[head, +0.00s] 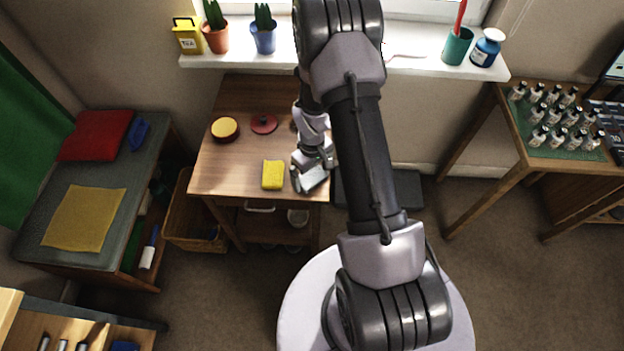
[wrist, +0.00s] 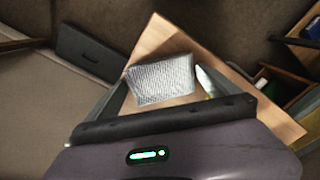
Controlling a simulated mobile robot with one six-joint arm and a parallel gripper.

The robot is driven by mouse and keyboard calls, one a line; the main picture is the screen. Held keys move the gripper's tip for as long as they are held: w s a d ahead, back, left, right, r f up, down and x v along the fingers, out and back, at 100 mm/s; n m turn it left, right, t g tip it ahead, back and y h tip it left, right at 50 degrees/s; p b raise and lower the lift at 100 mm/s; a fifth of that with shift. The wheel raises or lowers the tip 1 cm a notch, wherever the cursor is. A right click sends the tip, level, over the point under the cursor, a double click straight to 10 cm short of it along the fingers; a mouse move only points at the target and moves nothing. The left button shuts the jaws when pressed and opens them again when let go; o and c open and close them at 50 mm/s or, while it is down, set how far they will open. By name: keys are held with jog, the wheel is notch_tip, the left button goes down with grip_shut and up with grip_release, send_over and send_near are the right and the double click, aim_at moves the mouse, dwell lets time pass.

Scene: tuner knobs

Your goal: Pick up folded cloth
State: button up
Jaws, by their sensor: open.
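A pale grey folded cloth (wrist: 160,80) with a ribbed weave lies flat on the small wooden table (wrist: 150,42) in the wrist view. It lies below and between the spread fingers of my gripper (wrist: 165,75), which is open and empty. In the head view, my gripper (head: 311,178) hangs over the front right part of the wooden table (head: 225,165) and hides the cloth there. I cannot tell how large the gap is between the fingertips and the cloth.
A yellow sponge-like block (head: 272,175) lies just left of my gripper. A round yellow-topped tin (head: 225,129) and a red lid (head: 264,123) stand further back. A windowsill (head: 410,62) with pots runs behind. A grey bench (head: 150,190) stands left.

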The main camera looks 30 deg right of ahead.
aim_at(310, 176)
jog(key=shift+r, duration=0.1)
jog(key=shift+c, duration=0.2)
jog(key=c, duration=1.1)
jog(key=shift+r+p, duration=0.4)
jog(key=shift+r, duration=0.05)
jog(key=shift+c, duration=0.2)
jog(key=r+p, duration=0.1)
jog(key=a+r+p, duration=0.1)
jog(key=r, duration=0.1)
jog(key=shift+s, duration=0.2)
jog(key=s+a+r+p, duration=0.1)
jog(key=s+a, duration=0.4)
jog(key=a, duration=0.9)
jog(key=shift+p, duration=0.75)
